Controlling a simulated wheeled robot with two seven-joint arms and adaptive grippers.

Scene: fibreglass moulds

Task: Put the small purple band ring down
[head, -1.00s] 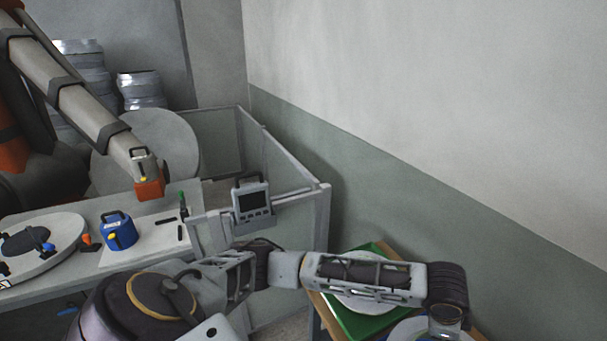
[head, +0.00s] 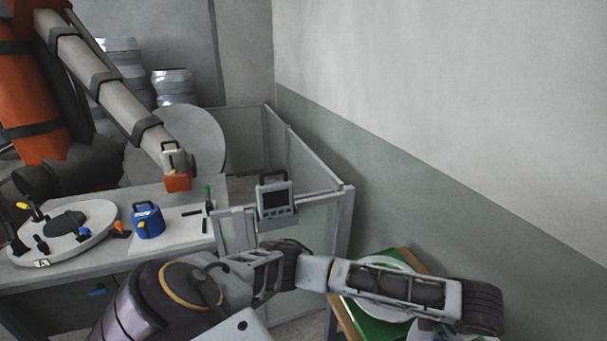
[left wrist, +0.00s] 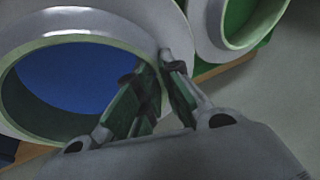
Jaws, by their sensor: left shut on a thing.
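In the left wrist view my left gripper (left wrist: 160,72) is shut on the rim of a pale grey ring (left wrist: 75,28), which I take to be the small purple band ring; no purple band shows. The ring has a pale green inner lip, and blue shows through its opening. In the head view my left arm reaches to the lower right, and its fingers are mostly cut off by the bottom edge. A pale edge of a ring shows there under my wrist. Whether the held ring touches anything beneath is unclear. My right gripper is not in view.
A second pale ring (left wrist: 210,42) stands close beside the held one. A green tray (head: 378,328) on a wooden-edged table lies under my left forearm. Glass fence panels (head: 330,232) with a control panel (head: 275,198) stand behind; the wall is right.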

